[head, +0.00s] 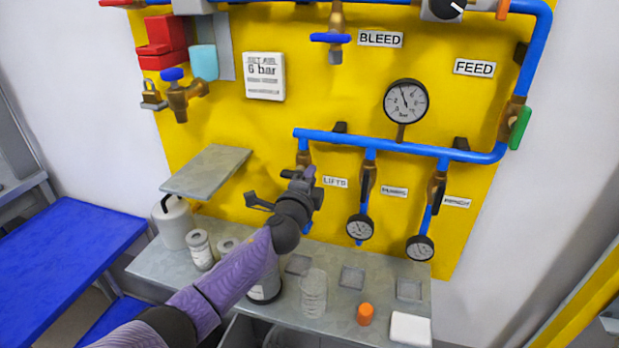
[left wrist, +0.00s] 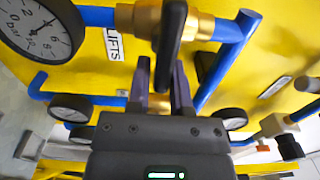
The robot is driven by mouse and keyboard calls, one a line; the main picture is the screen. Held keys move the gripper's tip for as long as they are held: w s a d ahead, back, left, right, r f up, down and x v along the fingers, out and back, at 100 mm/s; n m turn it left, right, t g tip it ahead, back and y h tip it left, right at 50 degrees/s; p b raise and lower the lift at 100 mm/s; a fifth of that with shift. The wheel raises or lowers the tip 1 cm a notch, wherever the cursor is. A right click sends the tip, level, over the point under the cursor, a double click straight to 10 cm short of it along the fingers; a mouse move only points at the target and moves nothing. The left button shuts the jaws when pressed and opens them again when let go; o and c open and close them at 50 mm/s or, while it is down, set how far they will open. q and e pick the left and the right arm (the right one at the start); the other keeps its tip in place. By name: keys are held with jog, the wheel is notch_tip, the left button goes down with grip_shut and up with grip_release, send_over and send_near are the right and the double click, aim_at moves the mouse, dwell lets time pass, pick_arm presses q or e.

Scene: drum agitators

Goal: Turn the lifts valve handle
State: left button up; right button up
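The lifts valve (head: 304,157) hangs from the blue manifold pipe beside the LIFTS label (head: 335,182). Its brass body (left wrist: 196,24) shows large in the left wrist view. The dark handle (left wrist: 168,38) reaches down from it, its lower end between my left gripper's fingertips. My left gripper (head: 309,174) is right at this valve and covers its lower part in the head view. In the left wrist view the two fingers (left wrist: 161,72) stand apart, one on each side of the handle. I cannot tell whether they press on it. My right gripper is not in view.
Two similar valves hang to the right, with small gauges (head: 360,227) below. A large gauge (head: 406,101) is above the manifold. A grey shelf (head: 206,171) juts out at left. Jars, an orange cap (head: 365,314) and a white block (head: 411,328) stand on the lower ledge.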

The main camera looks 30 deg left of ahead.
pick_arm(q)
jog(key=o, duration=0.3)
jog(key=shift+s, duration=0.1)
jog(key=p+v, duration=0.1)
jog(key=v, duration=0.8)
jog(key=shift+s+d+p, duration=0.15)
jog(key=shift+s+p, duration=0.15)
jog(key=shift+s, duration=0.05)
